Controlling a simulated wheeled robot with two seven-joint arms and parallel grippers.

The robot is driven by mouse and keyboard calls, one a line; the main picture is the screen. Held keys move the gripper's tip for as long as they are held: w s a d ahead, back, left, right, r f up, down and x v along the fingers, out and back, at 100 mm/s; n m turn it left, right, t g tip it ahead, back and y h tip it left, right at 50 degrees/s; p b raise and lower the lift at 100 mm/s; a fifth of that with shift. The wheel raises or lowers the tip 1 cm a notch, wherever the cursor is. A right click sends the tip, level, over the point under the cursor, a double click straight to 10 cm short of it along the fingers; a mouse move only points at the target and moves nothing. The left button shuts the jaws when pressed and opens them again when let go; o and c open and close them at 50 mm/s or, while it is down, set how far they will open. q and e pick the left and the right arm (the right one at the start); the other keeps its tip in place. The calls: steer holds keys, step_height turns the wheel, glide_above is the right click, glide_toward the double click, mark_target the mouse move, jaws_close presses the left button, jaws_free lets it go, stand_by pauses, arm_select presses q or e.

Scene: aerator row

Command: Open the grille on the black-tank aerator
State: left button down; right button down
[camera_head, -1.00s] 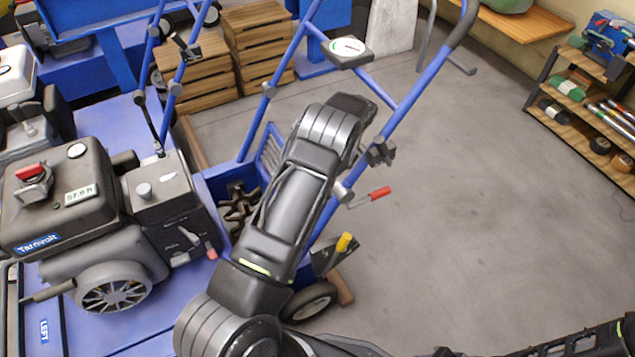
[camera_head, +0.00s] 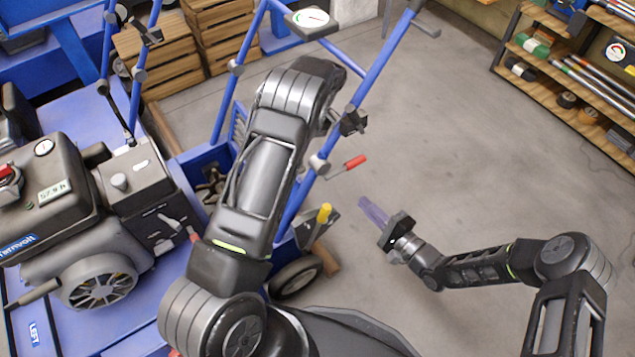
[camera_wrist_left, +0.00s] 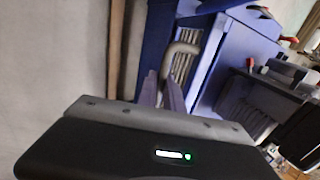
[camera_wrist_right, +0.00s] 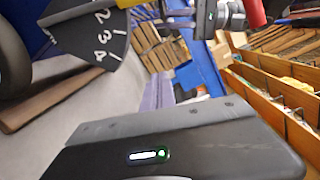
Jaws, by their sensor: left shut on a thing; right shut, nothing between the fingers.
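The black-tank aerator has a dark engine (camera_head: 50,180) marked 57.9 h on a blue deck. Its slatted grille (camera_wrist_left: 184,67) shows in the left wrist view, in blue housing. A curved pale handle (camera_wrist_left: 178,48) stands in front of the slats. My left gripper (camera_wrist_left: 170,88) is shut on this handle; in the head view my own arm hides it. How far the grille stands open I cannot tell. My right gripper (camera_head: 365,205) is shut and empty over the floor, right of the red-tipped lever (camera_head: 347,167). Its fingers also show in the right wrist view (camera_wrist_right: 158,88).
Blue handlebar tubes (camera_head: 375,75) rise beside my left arm. A yellow-knobbed lever (camera_head: 323,214) and a wheel (camera_head: 295,277) are low on the near side. Wooden crates (camera_head: 160,55) stand behind, a shelf (camera_head: 575,95) at the right. The floor between is clear.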

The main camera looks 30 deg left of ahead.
arm_select(q)
steer(key=shift+w+a+r, duration=0.1)
steer(key=shift+w+r, duration=0.2)
arm_select(e)
steer(key=shift+s+a+r+g+y, duration=0.9)
steer(key=shift+s+a+y, duration=0.05)
steer(key=shift+a+y, duration=0.25)
arm_select(q)
steer(key=shift+a, duration=0.15)
arm_select(e)
glide_toward(304, 172)
steer(key=w+a, duration=0.2)
steer(key=a, duration=0.2)
steer(key=shift+s+a+r, duration=0.3)
steer(key=shift+s+a, duration=0.05)
steer(key=shift+a, duration=0.1)
arm_select(q)
steer(key=c, duration=1.9)
jaws_free()
steer(key=o, duration=0.4)
steer(key=shift+s+f, duration=0.15)
steer(key=shift+s, duration=0.05)
arm_select(e)
steer(key=shift+s+a+r, duration=0.4)
steer(key=shift+s+r, duration=0.15)
steer(key=shift+s, duration=0.05)
